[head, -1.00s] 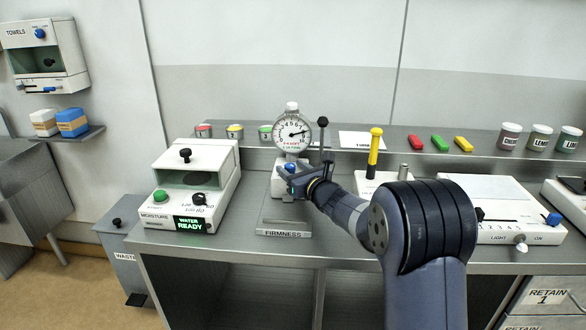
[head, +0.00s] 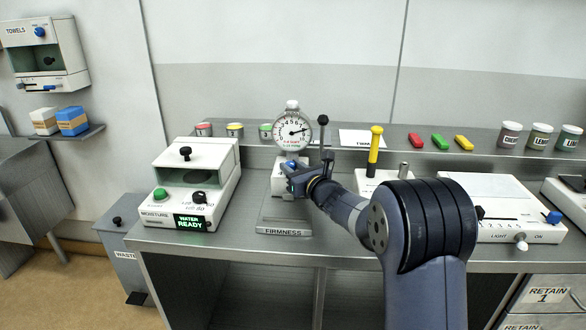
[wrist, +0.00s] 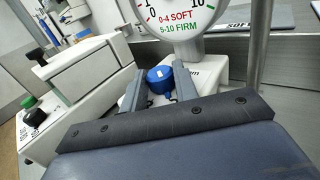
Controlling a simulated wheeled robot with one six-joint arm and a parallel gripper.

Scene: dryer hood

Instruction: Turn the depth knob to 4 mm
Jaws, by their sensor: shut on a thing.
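The firmness tester has a round white dial (head: 292,130) above a white body, with its sign (head: 283,231) at the front. The depth knob (wrist: 160,79) is blue with a small white mark and sits on the body below the dial. My gripper (wrist: 158,86) is shut on the knob, one finger on each side. In the head view my gripper (head: 292,168) covers much of the body and knob. Part of a printed "mm" label shows beside the knob in the wrist view, but the depth numbers cannot be read.
The moisture unit (head: 196,185) stands close on the left. A black-topped lever (head: 323,135) rises just right of the dial, and a yellow handle (head: 375,150) stands further right. Several small tins and coloured blocks line the back shelf.

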